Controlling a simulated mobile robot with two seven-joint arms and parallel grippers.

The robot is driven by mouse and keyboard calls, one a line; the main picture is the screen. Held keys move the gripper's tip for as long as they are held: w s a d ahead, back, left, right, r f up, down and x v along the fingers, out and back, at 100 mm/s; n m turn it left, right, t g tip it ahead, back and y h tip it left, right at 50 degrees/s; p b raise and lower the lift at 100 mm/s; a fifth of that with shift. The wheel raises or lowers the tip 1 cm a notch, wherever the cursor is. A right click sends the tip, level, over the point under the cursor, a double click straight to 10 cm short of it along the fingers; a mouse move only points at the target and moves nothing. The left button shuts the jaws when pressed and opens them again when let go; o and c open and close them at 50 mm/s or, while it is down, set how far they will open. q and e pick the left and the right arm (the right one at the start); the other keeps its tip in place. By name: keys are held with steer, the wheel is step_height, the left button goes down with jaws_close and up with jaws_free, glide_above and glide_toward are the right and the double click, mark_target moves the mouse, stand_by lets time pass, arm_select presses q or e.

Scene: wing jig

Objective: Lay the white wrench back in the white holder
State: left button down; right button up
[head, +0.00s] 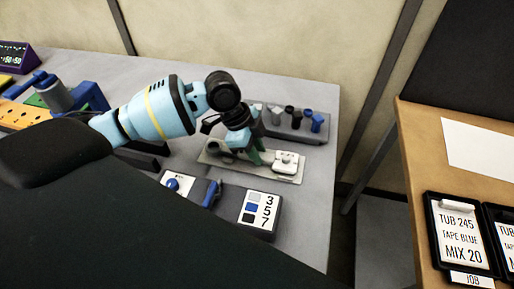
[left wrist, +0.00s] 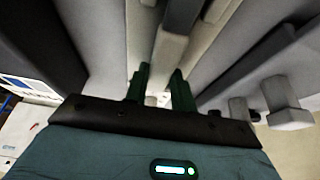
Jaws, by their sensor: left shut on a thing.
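My left gripper (head: 256,157), with dark green fingers, is low over a pale off-white tray-like holder (head: 212,160) on the grey bench. A white blocky piece (head: 286,157) is at the holder's right end, just right of the fingers; it looks like part of the white wrench, but I cannot tell for sure. In the left wrist view my left gripper (left wrist: 160,92) is shut on a narrow pale piece, mostly hidden between the fingers. I cannot tell whether it touches the holder. My right gripper is not in view.
Behind the holder is a grey rack (head: 310,134) with grey, black and blue pieces. In front is a dark box (head: 232,208) with blue knobs and a 3-5-7 card. An orange-and-green fixture (head: 22,115) is at left. A wooden table (head: 425,150) is at right, across a gap.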

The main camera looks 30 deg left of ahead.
arm_select(q)
steer(key=shift+f, duration=0.2)
steer(key=c, duration=1.1)
jaws_free()
steer(key=shift+f, duration=0.1)
steer(key=v, duration=0.8)
steer(key=shift+f, duration=0.1)
